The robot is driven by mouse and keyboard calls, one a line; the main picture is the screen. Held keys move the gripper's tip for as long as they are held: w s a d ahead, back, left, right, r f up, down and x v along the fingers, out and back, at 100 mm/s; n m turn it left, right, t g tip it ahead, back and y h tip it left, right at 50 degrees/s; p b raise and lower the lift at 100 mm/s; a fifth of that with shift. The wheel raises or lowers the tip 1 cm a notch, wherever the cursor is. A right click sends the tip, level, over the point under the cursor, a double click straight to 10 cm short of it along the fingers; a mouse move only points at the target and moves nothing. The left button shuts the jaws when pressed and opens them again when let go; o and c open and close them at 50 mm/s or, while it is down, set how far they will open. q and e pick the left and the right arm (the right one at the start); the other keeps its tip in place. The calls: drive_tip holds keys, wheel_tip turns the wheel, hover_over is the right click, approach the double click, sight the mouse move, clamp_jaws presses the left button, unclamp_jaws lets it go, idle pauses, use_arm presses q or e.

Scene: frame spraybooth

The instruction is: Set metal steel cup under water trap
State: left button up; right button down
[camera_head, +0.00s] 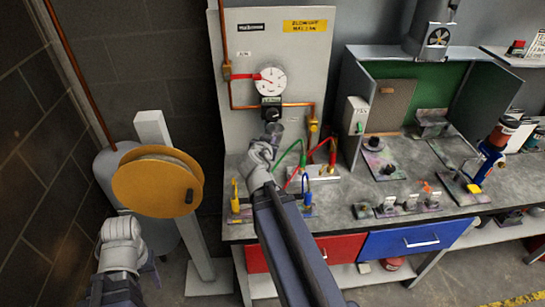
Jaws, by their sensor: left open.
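The water trap (271,110) is a dark fitting with a green face, mounted on the grey panel below a round white gauge. A small grey metallic cylinder (273,130), apparently the steel cup, shows just under the trap at the end of my right arm. My right wrist (259,162) is directly in front of it and hides the jaws, so their grip cannot be seen. I cannot tell whether the cylinder touches the trap. My left gripper (150,268) is at the lower left, open, partly behind its wrist and away from the bench.
A grey workbench (345,212) carries coloured hoses (318,150) and several small fittings. A green-backed booth (422,85) stands on its right part. An orange reel (155,182) on a post stands left of the bench. Red (340,246) and blue (415,238) drawers are below.

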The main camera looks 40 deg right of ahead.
use_arm(q)
wheel_tip(320, 180, down, 14)
drive_tip(key=b, duration=1.3)
drive_tip(key=shift+a, duration=0.15)
use_arm(e)
wheel_tip(320, 180, down, 14)
use_arm(q)
drive_tip(key=shift+s, duration=0.2)
use_arm(e)
drive_tip(key=shift+a+r, duration=0.1)
drive_tip(key=shift+a, duration=0.1)
